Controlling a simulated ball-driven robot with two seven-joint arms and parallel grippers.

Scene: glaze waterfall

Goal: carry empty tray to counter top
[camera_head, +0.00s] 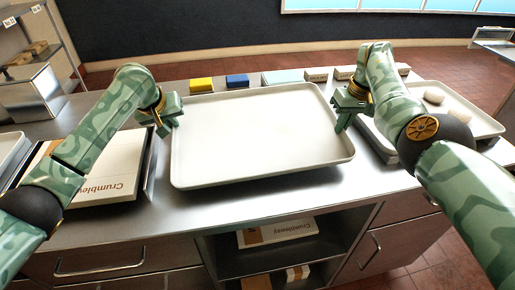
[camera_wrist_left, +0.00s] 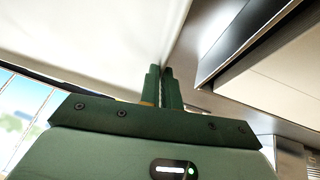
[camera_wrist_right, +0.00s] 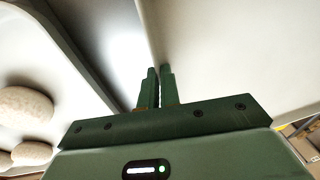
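The empty white tray (camera_head: 262,130) is over the steel counter top (camera_head: 215,215) in the middle of the head view. I cannot tell whether it rests on the counter or hovers just above it. My left gripper (camera_head: 168,118) is at the tray's left rim; in the left wrist view its fingers (camera_wrist_left: 163,85) are nearly together with the rim between them. My right gripper (camera_head: 341,115) is at the right rim; in the right wrist view its fingers (camera_wrist_right: 155,88) close on the tray wall (camera_wrist_right: 150,30). The tray's inside is bare.
A Crumbleway box (camera_head: 112,168) lies left of the tray. A second tray (camera_head: 482,122) with pale bread pieces (camera_head: 435,98) is at the right. Yellow (camera_head: 201,85) and blue (camera_head: 237,81) blocks stand behind. An open shelf (camera_head: 265,262) is below the counter.

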